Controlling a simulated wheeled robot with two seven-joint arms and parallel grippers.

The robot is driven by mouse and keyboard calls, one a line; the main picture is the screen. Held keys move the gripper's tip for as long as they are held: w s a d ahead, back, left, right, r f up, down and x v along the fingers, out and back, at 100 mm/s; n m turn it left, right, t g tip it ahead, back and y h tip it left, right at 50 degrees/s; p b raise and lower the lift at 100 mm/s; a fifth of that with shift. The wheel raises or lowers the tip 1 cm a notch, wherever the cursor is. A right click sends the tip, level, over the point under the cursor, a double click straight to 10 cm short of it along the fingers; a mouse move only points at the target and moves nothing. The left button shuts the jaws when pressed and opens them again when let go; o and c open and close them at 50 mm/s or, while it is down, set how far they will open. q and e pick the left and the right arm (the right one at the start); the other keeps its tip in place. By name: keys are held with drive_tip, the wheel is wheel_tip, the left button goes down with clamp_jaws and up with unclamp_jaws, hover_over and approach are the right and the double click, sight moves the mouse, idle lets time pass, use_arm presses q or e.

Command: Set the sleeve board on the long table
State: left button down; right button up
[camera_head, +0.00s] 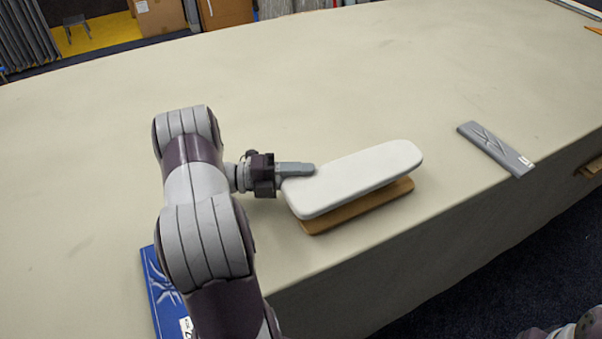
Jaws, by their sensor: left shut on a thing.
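The sleeve board (355,178) has a long white padded top above a brown wooden base (360,207). It is at or just over the long table (420,85), close to the front edge; I cannot tell whether the base touches the cloth. My left gripper (298,169) comes from the left and is shut on the board's left end, with one finger showing on top. The other finger is hidden. Part of my right arm shows at the bottom right corner, but its gripper is out of view.
A grey flat packet (495,148) lies at the table's front edge on the right. A blue packet (163,290) lies at the left, partly behind my left arm. The table behind the board is clear. Boxes (160,16) and a small stool (76,27) stand beyond the far edge.

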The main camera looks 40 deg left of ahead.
use_arm(q)
drive_tip(key=shift+d, duration=0.1)
drive_tip(key=c, duration=0.8)
unclamp_jaws()
drive_tip(key=shift+f, duration=0.1)
drive_tip(key=shift+c, duration=0.2)
drive_tip(key=shift+r, duration=0.2)
drive_tip(key=shift+s+a+f, duration=0.15)
drive_tip(key=shift+s+a, duration=0.1)
drive_tip(key=shift+a, duration=0.05)
drive_tip(key=b+v, duration=0.2)
drive_tip(key=v, duration=0.9)
drive_tip(key=shift+s+a, duration=0.15)
